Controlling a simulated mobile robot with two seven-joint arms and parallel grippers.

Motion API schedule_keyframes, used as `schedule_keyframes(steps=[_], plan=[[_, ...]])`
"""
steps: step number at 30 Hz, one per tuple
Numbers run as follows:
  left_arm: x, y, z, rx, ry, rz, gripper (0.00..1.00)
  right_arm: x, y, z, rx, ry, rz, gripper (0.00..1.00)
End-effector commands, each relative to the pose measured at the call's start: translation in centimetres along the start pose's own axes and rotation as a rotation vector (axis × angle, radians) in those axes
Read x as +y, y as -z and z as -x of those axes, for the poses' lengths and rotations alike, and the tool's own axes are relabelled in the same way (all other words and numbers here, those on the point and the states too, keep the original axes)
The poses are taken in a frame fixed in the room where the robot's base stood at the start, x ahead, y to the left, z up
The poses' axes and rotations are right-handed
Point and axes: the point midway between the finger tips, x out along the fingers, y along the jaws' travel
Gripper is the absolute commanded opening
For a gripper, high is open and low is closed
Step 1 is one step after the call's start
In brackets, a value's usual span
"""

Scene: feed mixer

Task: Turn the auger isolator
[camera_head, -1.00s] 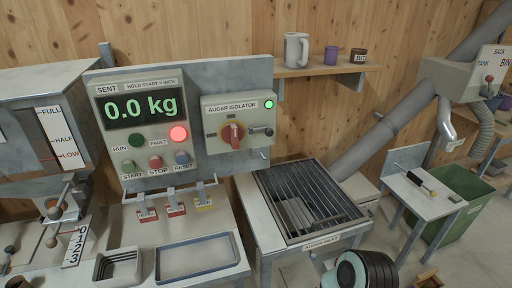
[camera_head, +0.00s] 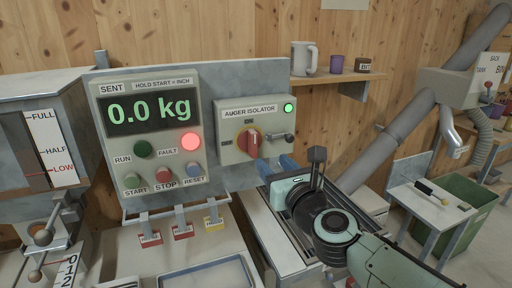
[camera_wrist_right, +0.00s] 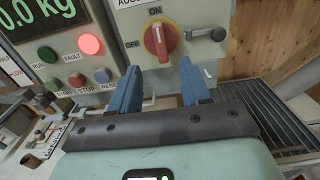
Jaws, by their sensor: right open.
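The auger isolator (camera_head: 250,138) is a grey box on the panel with a red rotary knob on a yellow disc and a lit green lamp at its upper right. The red knob (camera_wrist_right: 159,37) stands upright in the right wrist view, its white mark near its top, by the ON label. A small lever with a dark ball (camera_head: 288,138) sits right of the knob. My right gripper (camera_head: 276,166) is open and empty, just below the isolator. In the right wrist view its blue fingers (camera_wrist_right: 158,85) point up toward the knob, apart from it. My left gripper is not in view.
The control panel (camera_head: 150,145) left of the isolator shows 0.0 kg and a lit red fault lamp. Three tagged padlocks (camera_head: 183,232) hang below it. A grated hopper (camera_head: 264,200) lies under my right arm. A shelf (camera_head: 340,77) with mugs is at the upper right.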

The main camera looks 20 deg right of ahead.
Motion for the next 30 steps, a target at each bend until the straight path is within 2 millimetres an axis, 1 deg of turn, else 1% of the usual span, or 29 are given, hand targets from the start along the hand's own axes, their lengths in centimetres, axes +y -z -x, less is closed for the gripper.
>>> schedule_keyframes(steps=[1, 9, 12, 15, 18, 21, 29, 30], plan=[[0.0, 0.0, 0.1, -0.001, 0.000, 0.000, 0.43, 0.0, 0.1, -1.1, 0.003, 0.000, 0.001, 0.47], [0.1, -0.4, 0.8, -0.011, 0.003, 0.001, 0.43, 0.0, 0.1, -7.0, 0.005, 0.001, 0.004, 0.47], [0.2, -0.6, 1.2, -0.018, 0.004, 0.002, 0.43, 0.0, 0.1, -8.7, 0.004, 0.000, 0.006, 0.47], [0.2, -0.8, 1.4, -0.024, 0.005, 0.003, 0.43, 0.0, 0.0, -10.0, 0.003, 0.001, 0.005, 0.47], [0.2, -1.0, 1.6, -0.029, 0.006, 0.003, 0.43, -0.1, 0.1, -10.9, 0.002, 0.001, 0.006, 0.47], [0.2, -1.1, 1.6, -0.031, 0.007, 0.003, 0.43, -0.1, 0.2, -11.4, 0.003, 0.001, 0.007, 0.47], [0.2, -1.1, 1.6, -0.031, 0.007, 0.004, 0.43, -0.1, 0.2, -11.5, 0.002, 0.001, 0.007, 0.47], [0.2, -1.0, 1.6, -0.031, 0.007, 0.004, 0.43, -0.1, 0.2, -11.5, 0.003, 0.001, 0.007, 0.44]])
